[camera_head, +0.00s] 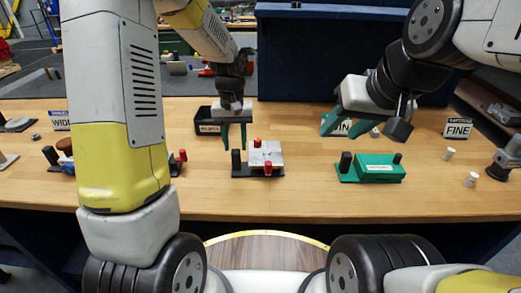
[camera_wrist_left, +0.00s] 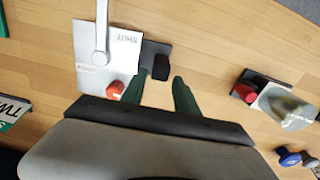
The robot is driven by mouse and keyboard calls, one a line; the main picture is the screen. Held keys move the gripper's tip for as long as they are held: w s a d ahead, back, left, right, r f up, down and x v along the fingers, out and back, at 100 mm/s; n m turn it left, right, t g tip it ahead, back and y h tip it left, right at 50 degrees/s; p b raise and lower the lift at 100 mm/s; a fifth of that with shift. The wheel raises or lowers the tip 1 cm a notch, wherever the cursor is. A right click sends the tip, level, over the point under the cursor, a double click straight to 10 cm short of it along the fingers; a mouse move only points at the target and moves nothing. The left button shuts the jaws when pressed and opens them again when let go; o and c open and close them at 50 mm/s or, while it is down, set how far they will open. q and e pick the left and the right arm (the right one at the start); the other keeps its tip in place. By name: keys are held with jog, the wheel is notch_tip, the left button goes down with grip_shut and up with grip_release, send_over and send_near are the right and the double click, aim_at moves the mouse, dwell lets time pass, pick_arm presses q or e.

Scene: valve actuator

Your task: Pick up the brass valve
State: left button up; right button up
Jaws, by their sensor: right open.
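I cannot clearly make out a brass valve. A brownish rounded piece (camera_head: 66,146) sits at the left, partly hidden by an arm link. A white block with a lever (camera_head: 265,155) stands on a dark base with a black knob (camera_head: 236,160) and red knobs. In the left wrist view, the white block (camera_wrist_left: 88,62) bears the word SHUT. My left gripper (camera_head: 234,138) is open and empty, pointing down above the black knob's end of that base.
A black tray (camera_head: 208,121) stands behind the left gripper. A FINE sign (camera_head: 458,128) and small white pegs (camera_head: 471,180) are at the right. In the left wrist view, a metallic-looking piece (camera_wrist_left: 287,106) lies beside a red knob. The table's front middle is clear.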

aim_at(236, 158)
pick_arm(q)
jog(key=shift+s+f, duration=0.15)
jog(key=shift+f, duration=1.45)
jog(key=shift+s+f, duration=0.1)
jog(key=shift+f, duration=1.45)
jog(key=shift+c, duration=0.5)
grip_shut()
